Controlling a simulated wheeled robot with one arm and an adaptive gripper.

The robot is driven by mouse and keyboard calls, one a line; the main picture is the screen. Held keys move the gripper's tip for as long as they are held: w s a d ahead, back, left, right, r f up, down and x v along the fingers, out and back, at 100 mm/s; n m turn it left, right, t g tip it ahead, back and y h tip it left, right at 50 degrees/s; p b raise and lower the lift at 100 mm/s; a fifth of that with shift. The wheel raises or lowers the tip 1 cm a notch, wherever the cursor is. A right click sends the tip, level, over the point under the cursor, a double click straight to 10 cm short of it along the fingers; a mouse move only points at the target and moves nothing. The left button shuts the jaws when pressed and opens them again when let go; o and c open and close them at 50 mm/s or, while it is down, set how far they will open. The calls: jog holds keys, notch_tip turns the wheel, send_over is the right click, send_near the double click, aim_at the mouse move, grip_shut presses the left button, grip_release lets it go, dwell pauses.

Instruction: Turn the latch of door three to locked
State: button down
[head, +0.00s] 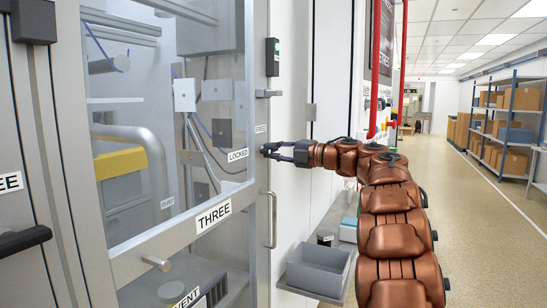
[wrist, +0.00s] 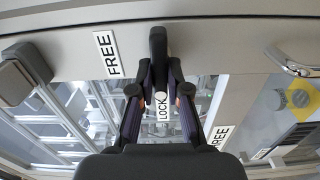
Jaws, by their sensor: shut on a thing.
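Door three (head: 213,217) is a framed glass door with its THREE label, and it looks shut. Its LOCKED label (head: 238,155) sits on the frame, and a FREE label (head: 261,129) is above and right of it. My gripper (head: 268,150) is at the door's right edge, shut on the dark latch. In the wrist view, the black latch (wrist: 158,42) stands between the fingertips of my gripper (wrist: 160,68). It lies roughly in line with the partly hidden LOCK label (wrist: 162,107), with the FREE label (wrist: 108,53) to its left. The latch's lower part is hidden by the fingers.
A vertical door handle (head: 272,220) is below my gripper. A grey bin (head: 318,270) stands low to the right. A red pipe (head: 376,70) runs up behind my arm. Shelves with boxes (head: 507,110) are far right, beyond open floor.

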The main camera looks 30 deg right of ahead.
dwell(0.4)
jog(key=c, duration=1.1)
grip_release()
jog(key=shift+c, duration=0.2)
jog(key=shift+s+d, duration=0.1)
jog(key=v, duration=1.1)
jog(key=shift+s, duration=0.35)
jog(key=shift+d, duration=0.15)
